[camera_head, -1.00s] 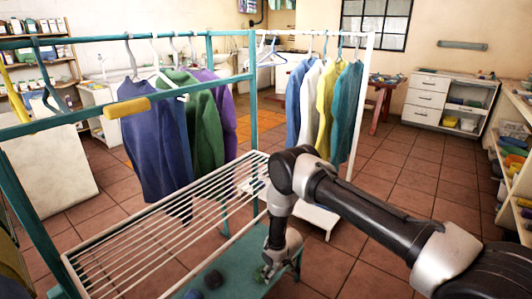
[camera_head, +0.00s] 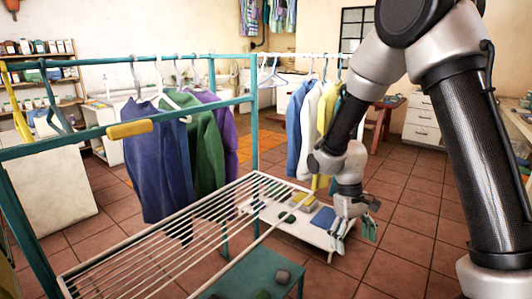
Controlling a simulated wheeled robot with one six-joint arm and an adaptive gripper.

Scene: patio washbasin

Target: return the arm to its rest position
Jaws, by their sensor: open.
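My arm comes in from the right side of the head view, raised and bent. My gripper (camera_head: 356,224) hangs at its end, pointing down, to the right of the low white bench and in front of the hanging clothes. Its fingers are apart and nothing shows between them.
A teal rack (camera_head: 254,120) with a white slatted shelf (camera_head: 150,240) fills the left. Blue, green and purple garments (camera_head: 160,150) hang on it. A white bench (camera_head: 312,236) holds a blue item (camera_head: 323,217). A second rack carries clothes (camera_head: 300,125). Tiled floor is open at right.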

